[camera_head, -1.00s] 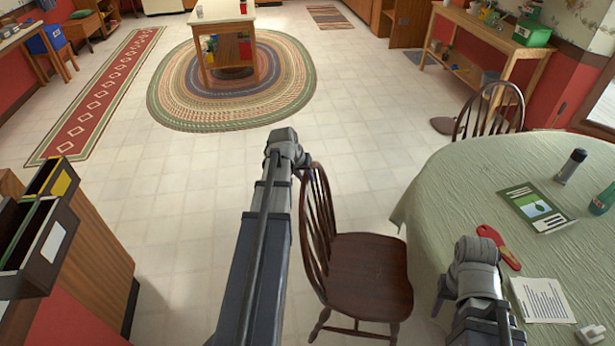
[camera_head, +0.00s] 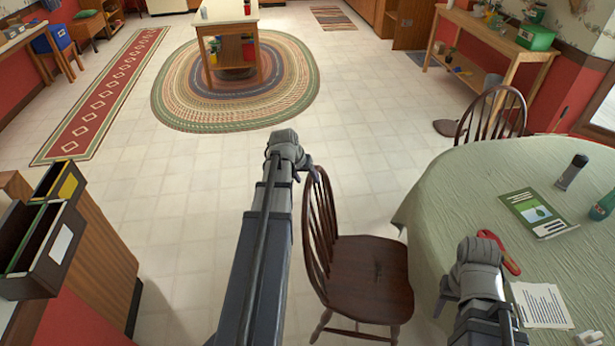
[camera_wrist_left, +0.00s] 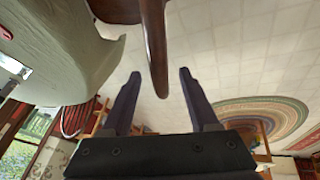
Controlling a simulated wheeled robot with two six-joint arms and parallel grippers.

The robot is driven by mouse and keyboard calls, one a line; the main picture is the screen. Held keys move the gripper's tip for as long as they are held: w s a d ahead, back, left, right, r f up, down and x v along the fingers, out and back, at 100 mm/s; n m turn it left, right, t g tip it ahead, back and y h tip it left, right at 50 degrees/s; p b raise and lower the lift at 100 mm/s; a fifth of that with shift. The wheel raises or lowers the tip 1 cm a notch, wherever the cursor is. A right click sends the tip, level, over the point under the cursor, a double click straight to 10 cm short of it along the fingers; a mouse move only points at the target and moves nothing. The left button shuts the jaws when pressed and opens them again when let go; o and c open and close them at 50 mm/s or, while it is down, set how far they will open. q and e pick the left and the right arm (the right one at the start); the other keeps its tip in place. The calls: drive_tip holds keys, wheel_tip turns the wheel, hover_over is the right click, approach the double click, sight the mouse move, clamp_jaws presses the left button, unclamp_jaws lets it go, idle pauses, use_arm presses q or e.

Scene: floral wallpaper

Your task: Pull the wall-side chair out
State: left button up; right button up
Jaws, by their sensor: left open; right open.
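A dark brown wooden chair (camera_head: 370,280) with a spindle back stands left of the round table (camera_head: 450,205), its seat toward the table. A second spindle-back chair (camera_head: 494,112) stands behind the table, near the right wall. My left gripper (camera_head: 308,173) is at the top of the nearer chair's back. In the left wrist view, my open left gripper (camera_wrist_left: 158,78) has a brown chair-back piece (camera_wrist_left: 156,45) reaching between its fingers, with gaps on both sides. My right gripper (camera_head: 446,296) is low at the table's near left edge, its fingers barely visible.
The table holds a booklet (camera_head: 538,212), a paper sheet (camera_head: 541,305), a red object (camera_head: 512,266) and bottles. Bare tiled floor (camera_head: 190,200) lies left of the nearer chair. A wooden cabinet with bins (camera_head: 100,235) stands at the left.

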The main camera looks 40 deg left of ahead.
use_arm(q)
drive_tip(key=p+v, duration=0.4)
drive_tip(key=v, duration=0.1)
drive_tip(key=shift+s+r, duration=0.1)
drive_tip(key=shift+r, duration=0.15)
use_arm(e)
wheel_tip(320, 180, up, 5)
use_arm(q)
drive_tip(key=shift+d, duration=0.1)
drive_tip(key=d+f+m+g+b, duration=0.1)
drive_tip(key=d+f+m+g, duration=0.15)
drive_tip(key=d, duration=1.15)
drive_tip(key=s+d+f+m+g+b, duration=0.1)
drive_tip(key=s+d+m, duration=0.2)
drive_tip(key=d, duration=0.9)
drive_tip(key=s+d+f+m+g+y, duration=0.1)
drive_tip(key=s+d+m, duration=0.2)
drive_tip(key=s+d, duration=0.6)
drive_tip(key=d, duration=0.4)
drive_tip(key=shift+s+d+f+m+g+b, duration=0.15)
drive_tip(key=shift+s+d+m+g+b, duration=0.15)
drive_tip(key=shift+m+g+b, duration=0.1)
use_arm(e)
wheel_tip(320, 180, down, 3)
drive_tip(key=shift+r, duration=0.1)
use_arm(q)
drive_tip(key=shift+d, duration=0.1)
use_arm(e)
drive_tip(key=shift+d, duration=0.1)
